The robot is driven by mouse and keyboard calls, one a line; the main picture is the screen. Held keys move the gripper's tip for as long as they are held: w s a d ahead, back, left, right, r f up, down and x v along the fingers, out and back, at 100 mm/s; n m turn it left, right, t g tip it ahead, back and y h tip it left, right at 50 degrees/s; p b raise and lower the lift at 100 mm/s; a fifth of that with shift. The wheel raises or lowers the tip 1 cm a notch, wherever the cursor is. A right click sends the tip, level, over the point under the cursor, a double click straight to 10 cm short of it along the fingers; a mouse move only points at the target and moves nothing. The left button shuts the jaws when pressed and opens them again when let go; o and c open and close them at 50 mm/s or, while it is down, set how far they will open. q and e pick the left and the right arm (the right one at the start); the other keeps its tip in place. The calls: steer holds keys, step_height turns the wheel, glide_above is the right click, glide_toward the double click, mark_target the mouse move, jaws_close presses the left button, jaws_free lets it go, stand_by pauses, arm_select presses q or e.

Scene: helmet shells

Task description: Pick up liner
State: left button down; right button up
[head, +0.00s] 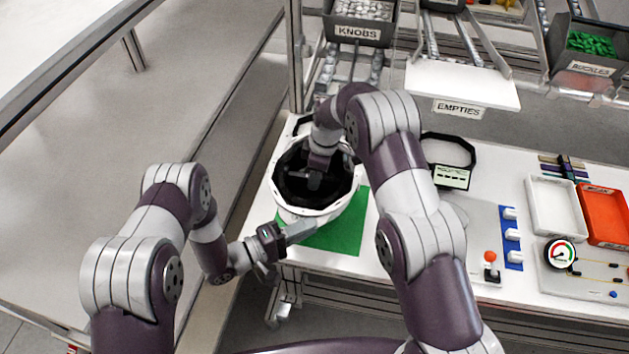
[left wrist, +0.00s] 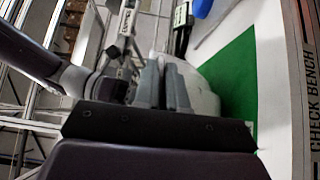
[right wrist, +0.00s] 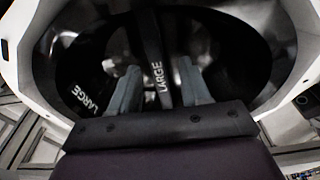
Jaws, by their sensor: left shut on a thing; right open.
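A white helmet shell (head: 289,212) stands open side up on a green mat (head: 345,232). A black liner (right wrist: 157,72) marked LARGE shows inside the shell in the right wrist view; one strap of it runs between my right fingers. My right gripper (head: 314,182) reaches down into the shell from above. Its fingers (right wrist: 160,88) are open on either side of that strap. The gripped edge itself is hidden.
A black ring (head: 450,136) with a small display (head: 451,177) stands right of my right arm. Further right are a white tray (head: 553,207), a red tray (head: 607,215) and a gauge (head: 560,253). A KNOBS bin (head: 358,32) and an EMPTIES shelf (head: 462,84) are behind.

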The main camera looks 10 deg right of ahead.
steer(key=shift+a+f, duration=0.1)
steer(key=shift+f, duration=0.45)
jaws_close()
arm_select(q)
steer(key=c, duration=1.1)
jaws_free()
arm_select(e)
step_height(320, 180, up, 10)
arm_select(q)
steer(key=shift+a, duration=0.1)
steer(key=v, duration=1.8)
steer(key=shift+s+a, duration=0.2)
steer(key=shift+a, duration=0.1)
arm_select(e)
steer(key=shift+r, duration=0.1)
